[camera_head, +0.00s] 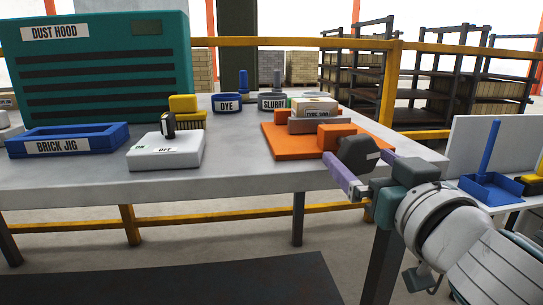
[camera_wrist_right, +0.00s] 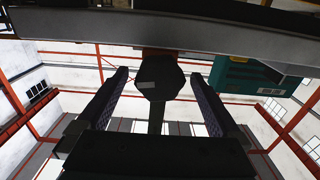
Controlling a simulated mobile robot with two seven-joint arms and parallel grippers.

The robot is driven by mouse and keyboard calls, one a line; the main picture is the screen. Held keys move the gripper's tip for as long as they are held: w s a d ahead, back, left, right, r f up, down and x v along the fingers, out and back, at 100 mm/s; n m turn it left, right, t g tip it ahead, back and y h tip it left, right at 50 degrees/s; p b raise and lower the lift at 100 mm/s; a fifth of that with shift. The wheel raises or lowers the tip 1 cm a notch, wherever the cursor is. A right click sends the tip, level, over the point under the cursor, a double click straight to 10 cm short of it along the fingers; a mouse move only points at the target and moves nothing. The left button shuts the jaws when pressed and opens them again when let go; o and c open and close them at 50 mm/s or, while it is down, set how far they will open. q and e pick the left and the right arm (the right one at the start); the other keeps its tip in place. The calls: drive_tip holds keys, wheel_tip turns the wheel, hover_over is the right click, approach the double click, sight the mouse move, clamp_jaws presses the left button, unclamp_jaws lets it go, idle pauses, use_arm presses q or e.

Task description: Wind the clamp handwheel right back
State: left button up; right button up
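The clamp handwheel (camera_head: 358,152) is a dark, many-sided knob with a small pale mark, at the front of the orange press (camera_head: 278,144) near the table's right end. In the right wrist view the handwheel (camera_wrist_right: 160,80) is centred ahead. My right gripper (camera_head: 353,164) is open, with one purple finger on either side of the handwheel. In the right wrist view the gripper (camera_wrist_right: 159,74) shows a gap between each finger and the wheel. My left gripper is out of view.
On the grey table (camera_head: 235,174) stand a blue brick jig (camera_head: 104,138), a white switch box (camera_head: 176,157), a yellow brush (camera_head: 184,104) and dye and slurry pots (camera_head: 226,103). A teal dust hood (camera_head: 100,75) is behind. A side table holds a blue dustpan (camera_head: 490,190).

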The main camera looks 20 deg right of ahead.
drive_tip(key=c, duration=1.3)
drive_tip(key=shift+n, duration=0.4)
drive_tip(key=n, duration=0.2)
drive_tip(key=shift+n, duration=0.4)
drive_tip(key=n+p, duration=0.1)
drive_tip(key=n, duration=0.3)
drive_tip(key=shift+d+r+n, duration=0.1)
drive_tip(key=shift+n, duration=0.2)
drive_tip(key=n, duration=0.4)
drive_tip(key=shift+n+p, duration=0.35)
drive_tip(key=shift+n, duration=1.55)
